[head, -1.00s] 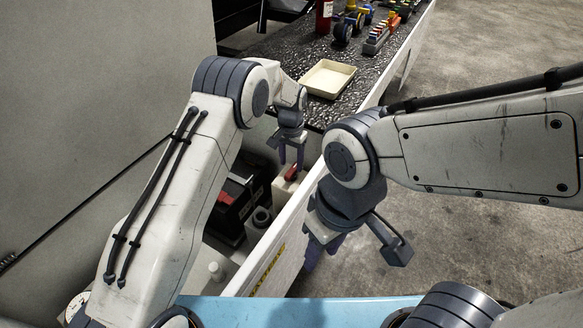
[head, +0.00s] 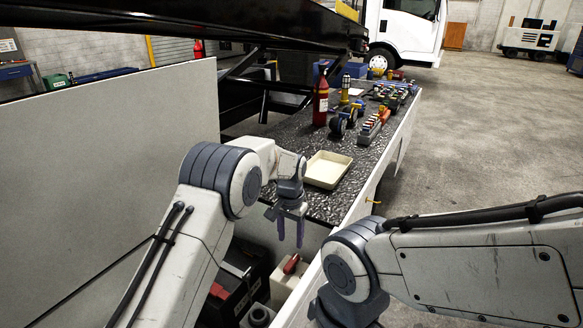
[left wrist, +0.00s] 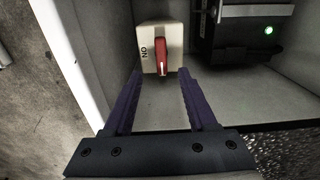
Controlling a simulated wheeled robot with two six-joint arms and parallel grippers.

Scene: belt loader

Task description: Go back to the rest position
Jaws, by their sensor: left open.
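My left gripper (head: 290,226) hangs pointing down over the open compartment at the near end of the dark speckled deck. Its two purple fingers are apart and empty, and they also show in the left wrist view (left wrist: 160,98). Beyond them in that view is a cream switch box with a red handle (left wrist: 162,52), marked ON. Nothing touches the fingers. My right arm comes in from the right in the head view; its gripper is below the picture edge and hidden.
A cream tray (head: 327,170) lies on the deck near the left gripper. A red extinguisher (head: 321,101) and several small parts stand farther back. A black box (head: 236,284) sits in the compartment. A tall grey panel (head: 95,190) stands left. Open concrete floor (head: 470,130) lies right.

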